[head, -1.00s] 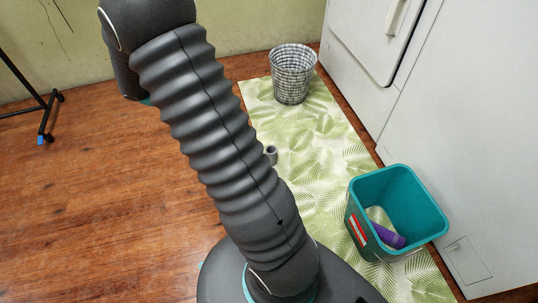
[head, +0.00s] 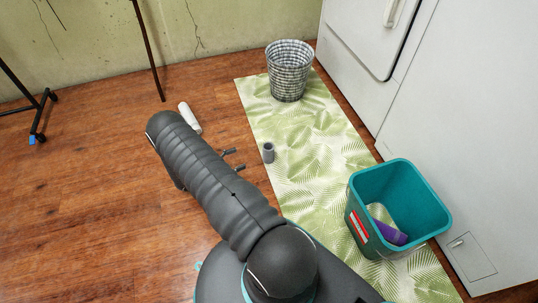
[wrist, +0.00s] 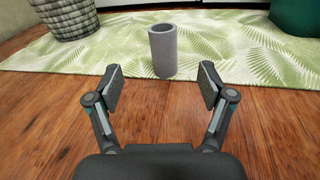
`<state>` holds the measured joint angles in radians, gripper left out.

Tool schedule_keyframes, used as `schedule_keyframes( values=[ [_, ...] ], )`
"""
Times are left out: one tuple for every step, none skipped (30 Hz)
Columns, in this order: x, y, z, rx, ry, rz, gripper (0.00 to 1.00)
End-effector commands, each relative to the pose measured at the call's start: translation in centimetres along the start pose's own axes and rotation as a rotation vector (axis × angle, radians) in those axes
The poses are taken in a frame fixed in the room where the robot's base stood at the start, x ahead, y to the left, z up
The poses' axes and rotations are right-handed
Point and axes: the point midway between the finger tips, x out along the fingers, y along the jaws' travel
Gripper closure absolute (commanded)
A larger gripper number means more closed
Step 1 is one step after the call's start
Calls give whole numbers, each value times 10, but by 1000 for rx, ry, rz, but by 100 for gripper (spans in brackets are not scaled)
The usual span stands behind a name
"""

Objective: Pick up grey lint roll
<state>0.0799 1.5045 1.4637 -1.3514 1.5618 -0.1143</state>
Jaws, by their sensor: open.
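The grey lint roll (head: 268,153) is a small hollow cylinder standing upright at the left edge of the green leaf-patterned mat (head: 318,137). In the wrist view the lint roll (wrist: 163,51) stands ahead, beyond my gripper's fingertips and roughly centred between them. My gripper (wrist: 158,88) is open and empty, over the wooden floor. In the head view my gripper (head: 234,160) shows as two dark fingers pointing right toward the roll, with a gap between.
A woven basket (head: 289,72) stands at the mat's far end. A teal bin (head: 360,218) with a purple item (head: 388,233) inside stands at right, beside white cabinets (head: 465,130). A white cylinder (head: 190,117) lies on the floor beyond my arm. Floor between gripper and mat is clear.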

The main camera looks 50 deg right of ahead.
Motion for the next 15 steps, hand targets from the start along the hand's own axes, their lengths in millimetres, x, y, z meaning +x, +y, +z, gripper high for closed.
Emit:
schedule_keyframes(
  values=[
    [3,-5,-14,-19,-14,14,19],
    [4,-7,-19,-27,-21,21,19],
    [6,-9,-25,-36,-29,31,19],
    [6,-10,-29,-43,-34,36,19],
    [7,-11,-32,-47,-38,40,19],
    [8,-12,-34,-51,-41,45,19],
    [10,-12,-36,-53,-43,47,19],
    [11,-13,-37,-55,-45,49,19],
    [15,-13,-37,-56,-46,49,19],
    [19,-13,-37,-57,-46,48,19],
    [23,-13,-37,-57,-47,47,19],
    [29,-13,-37,-57,-47,48,19],
    [35,-13,-36,-57,-46,46,19],
    [41,-13,-36,-58,-46,46,19],
    [48,-12,-36,-58,-46,46,19]
  ],
)
